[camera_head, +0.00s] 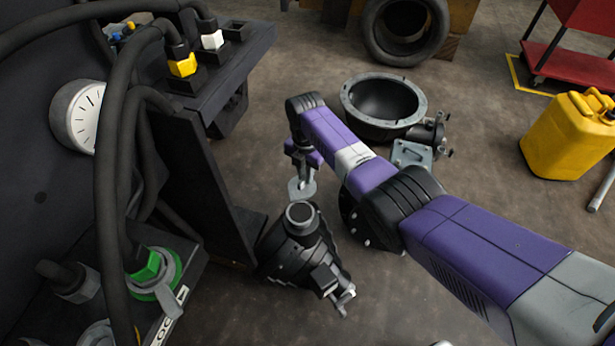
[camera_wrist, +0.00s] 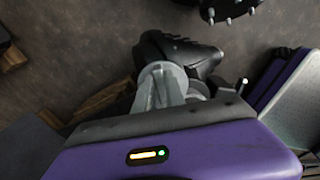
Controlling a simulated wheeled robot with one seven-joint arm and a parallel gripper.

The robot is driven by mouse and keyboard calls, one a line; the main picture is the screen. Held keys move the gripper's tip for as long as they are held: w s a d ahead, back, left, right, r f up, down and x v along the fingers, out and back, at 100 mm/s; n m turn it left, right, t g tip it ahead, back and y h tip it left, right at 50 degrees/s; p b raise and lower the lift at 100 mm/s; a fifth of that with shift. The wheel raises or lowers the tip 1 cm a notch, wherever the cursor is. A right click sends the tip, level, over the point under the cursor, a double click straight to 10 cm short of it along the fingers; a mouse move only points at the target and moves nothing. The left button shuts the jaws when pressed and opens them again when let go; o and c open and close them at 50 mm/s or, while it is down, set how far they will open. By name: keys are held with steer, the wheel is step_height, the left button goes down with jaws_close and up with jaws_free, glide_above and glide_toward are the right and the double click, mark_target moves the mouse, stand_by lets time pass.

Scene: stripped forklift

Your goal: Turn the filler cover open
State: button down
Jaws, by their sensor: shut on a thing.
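The filler is a black body with a round grey-rimmed neck (camera_head: 300,213), standing on the floor left of my arm. A pale grey filler cover (camera_head: 302,189) shows just behind the neck, seemingly apart from its rim. It also shows in the wrist view as a pale rounded piece (camera_wrist: 163,83) at the edge of my purple wrist housing. My gripper (camera_head: 303,172) reaches down to the cover and is shut on it. The fingertips are small in the head view and mostly hidden in the wrist view. I cannot tell exactly how far the cover is turned.
A dark panel with thick hoses (camera_head: 118,120) and a white gauge (camera_head: 84,115) stands close on the left. Behind my arm are a round grey-rimmed housing (camera_head: 424,108) and a tyre (camera_head: 376,42).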

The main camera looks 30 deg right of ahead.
steer(key=shift+w+a, duration=0.1)
steer(key=shift+a, duration=0.05)
steer(key=c, duration=1.4)
jaws_free()
steer(key=shift+r, duration=0.1)
step_height(320, 180, up, 8)
steer(key=p, duration=0.3)
steer(key=shift+f, duration=0.2)
